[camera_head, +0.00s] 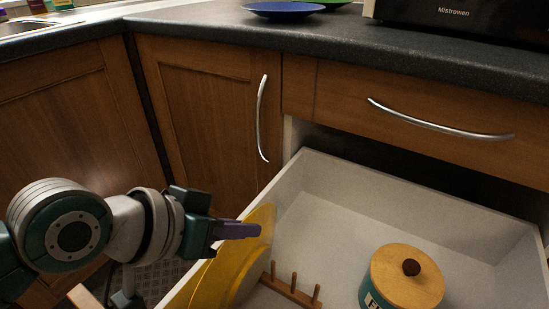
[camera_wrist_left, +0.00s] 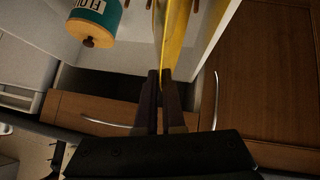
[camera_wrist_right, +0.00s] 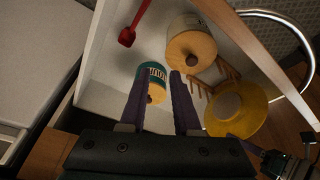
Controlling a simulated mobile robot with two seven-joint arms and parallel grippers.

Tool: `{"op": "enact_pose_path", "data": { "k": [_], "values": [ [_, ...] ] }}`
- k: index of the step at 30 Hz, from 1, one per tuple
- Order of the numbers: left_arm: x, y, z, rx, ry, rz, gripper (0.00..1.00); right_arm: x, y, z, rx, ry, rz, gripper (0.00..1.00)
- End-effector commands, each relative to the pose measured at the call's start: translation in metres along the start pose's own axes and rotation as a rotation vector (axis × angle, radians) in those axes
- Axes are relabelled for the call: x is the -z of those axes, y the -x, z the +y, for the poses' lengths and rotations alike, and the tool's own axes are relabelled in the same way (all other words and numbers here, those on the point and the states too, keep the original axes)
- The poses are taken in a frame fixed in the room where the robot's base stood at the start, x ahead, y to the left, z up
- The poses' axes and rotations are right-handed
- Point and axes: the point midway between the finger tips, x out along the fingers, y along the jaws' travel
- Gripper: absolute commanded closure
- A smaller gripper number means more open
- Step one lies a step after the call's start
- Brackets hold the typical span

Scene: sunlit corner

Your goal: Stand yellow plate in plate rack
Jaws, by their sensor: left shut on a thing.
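The yellow plate (camera_head: 238,268) stands roughly upright at the left side of the open drawer. It also shows in the right wrist view (camera_wrist_right: 248,122) and nearly edge-on in the left wrist view (camera_wrist_left: 176,38). My left gripper (camera_head: 256,230) is shut on its upper rim. The wooden plate rack (camera_head: 290,290), with upright pegs, is in the drawer beside the plate; it also shows in the right wrist view (camera_wrist_right: 224,78). I cannot tell whether the plate's lower edge rests between the pegs. My right gripper (camera_wrist_right: 156,80) is open and empty, seen only in its wrist view.
A teal canister with a wooden lid (camera_head: 408,272) stands in the white drawer (camera_head: 420,195), right of the rack. The right wrist view shows a larger pale canister (camera_wrist_right: 188,48) and a red scoop (camera_wrist_right: 127,37). A blue plate (camera_head: 283,9) lies on the counter (camera_head: 220,30).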

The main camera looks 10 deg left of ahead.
Motion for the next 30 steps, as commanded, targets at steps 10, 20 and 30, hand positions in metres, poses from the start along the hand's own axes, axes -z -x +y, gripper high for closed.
{"op": "enact_pose_path", "data": {
  "k": [10,20,30],
  "values": [
    [-0.0043,-0.0060,-0.0026,0.001,-0.003,0.005,1.00,-0.0019,-0.0056,-0.0007,0.002,-0.002,0.000,0.69],
    [-0.0048,-0.0060,-0.0025,0.001,-0.002,0.004,0.70,-0.0019,-0.0056,-0.0007,0.001,-0.001,0.000,0.69],
    [-0.0074,-0.0056,-0.0025,0.001,-0.001,-0.003,0.59,-0.0019,-0.0052,-0.0006,0.001,-0.001,-0.001,0.69]
  ]
}}
